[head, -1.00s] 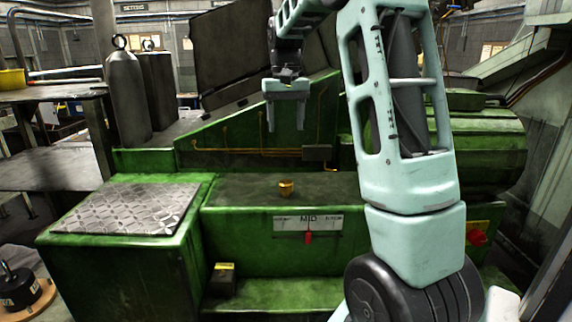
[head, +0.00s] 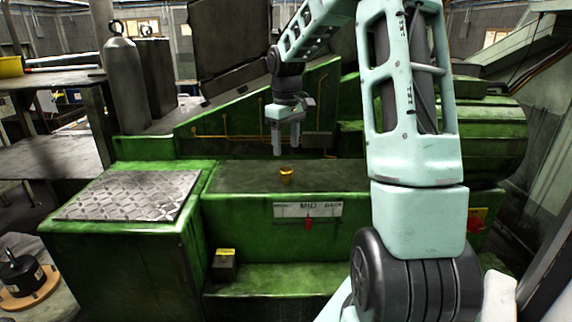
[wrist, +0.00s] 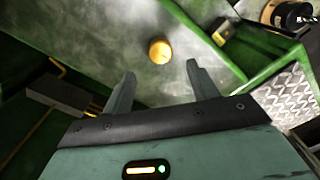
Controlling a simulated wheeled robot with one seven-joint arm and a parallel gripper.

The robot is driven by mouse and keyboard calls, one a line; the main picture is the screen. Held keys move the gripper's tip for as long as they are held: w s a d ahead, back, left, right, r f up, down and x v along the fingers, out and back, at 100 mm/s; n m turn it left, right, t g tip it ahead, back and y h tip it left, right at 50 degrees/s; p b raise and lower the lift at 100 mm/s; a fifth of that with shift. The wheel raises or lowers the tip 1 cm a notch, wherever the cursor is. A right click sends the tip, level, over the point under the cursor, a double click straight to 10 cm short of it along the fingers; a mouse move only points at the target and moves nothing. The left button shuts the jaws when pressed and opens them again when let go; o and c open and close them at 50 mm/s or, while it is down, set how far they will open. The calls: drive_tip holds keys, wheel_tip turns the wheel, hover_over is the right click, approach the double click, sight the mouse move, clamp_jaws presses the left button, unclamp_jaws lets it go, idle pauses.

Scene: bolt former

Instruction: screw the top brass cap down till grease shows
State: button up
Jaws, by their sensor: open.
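The brass cap (head: 286,174) stands upright on the flat green top of the machine (head: 240,178), near its front edge. It also shows in the wrist view (wrist: 159,49) as a round gold disc, seen from above and beyond the fingertips. My gripper (head: 286,152) is open and empty, fingers pointing down, a little above and behind the cap. In the wrist view my two fingers (wrist: 161,75) are spread apart with the cap ahead of the gap between them. They do not touch it. No grease can be made out.
A label plate (head: 308,210) with a red tag (head: 308,223) is on the front face below the cap. A small yellow-topped block (head: 225,265) sits on the lower ledge. A patterned metal plate (head: 130,195) lies at left. Orange pipes (head: 235,136) run along the back panel.

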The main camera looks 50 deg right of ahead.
sight(286, 169)
wheel_tip(286, 169, down, 8)
drive_tip(key=shift+r+p, duration=0.1)
drive_tip(key=shift+p, duration=0.5)
drive_tip(key=c, duration=1)
